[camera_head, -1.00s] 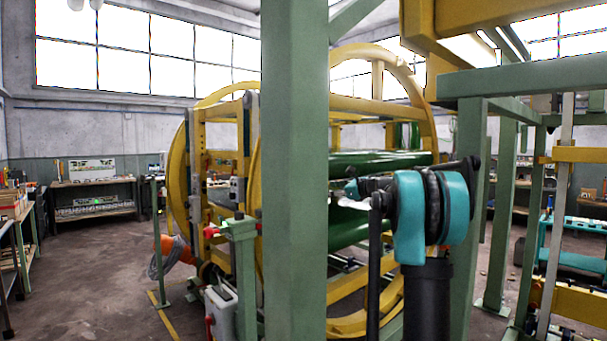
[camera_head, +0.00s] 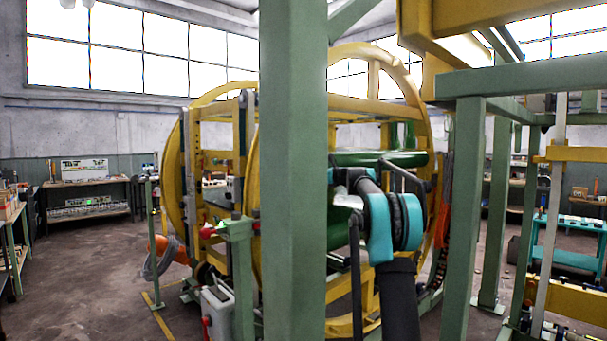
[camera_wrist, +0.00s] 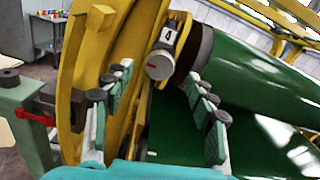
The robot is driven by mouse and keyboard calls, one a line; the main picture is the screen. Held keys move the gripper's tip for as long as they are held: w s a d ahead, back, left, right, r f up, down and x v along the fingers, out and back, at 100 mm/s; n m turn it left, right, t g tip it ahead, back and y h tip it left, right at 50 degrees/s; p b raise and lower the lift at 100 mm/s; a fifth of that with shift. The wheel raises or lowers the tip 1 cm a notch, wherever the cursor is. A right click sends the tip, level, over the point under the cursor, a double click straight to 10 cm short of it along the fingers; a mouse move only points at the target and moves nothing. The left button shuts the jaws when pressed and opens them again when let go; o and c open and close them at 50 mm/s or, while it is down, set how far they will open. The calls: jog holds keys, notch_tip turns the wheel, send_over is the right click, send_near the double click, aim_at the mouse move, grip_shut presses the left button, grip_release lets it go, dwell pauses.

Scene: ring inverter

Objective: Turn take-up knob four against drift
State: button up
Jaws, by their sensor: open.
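Take-up knob four (camera_wrist: 159,66) is a round grey knob with a red mark, below a white label reading 4 (camera_wrist: 168,35). It sits beside the yellow ring (camera_wrist: 92,62), at the end of a dark-collared green roller (camera_wrist: 236,72). My gripper (camera_wrist: 157,82) is open in the wrist view, its padded fingers on either side of the view with the knob beyond and between their tips. Nothing is held. I cannot tell the exact distance to the knob. In the head view the green post hides my gripper and the knob.
The green post (camera_head: 293,180) stands close in front of my arm. The yellow ring frame (camera_head: 184,165) is behind it. A green stand with a red handle (camera_wrist: 30,117) is at the left in the wrist view. Open floor (camera_head: 90,265) lies to the left.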

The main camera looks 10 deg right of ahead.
jog(key=shift+x, duration=2.35)
jog(key=shift+c, duration=0.3)
jog(key=c, duration=1.1)
jog(key=shift+n, duration=0.4)
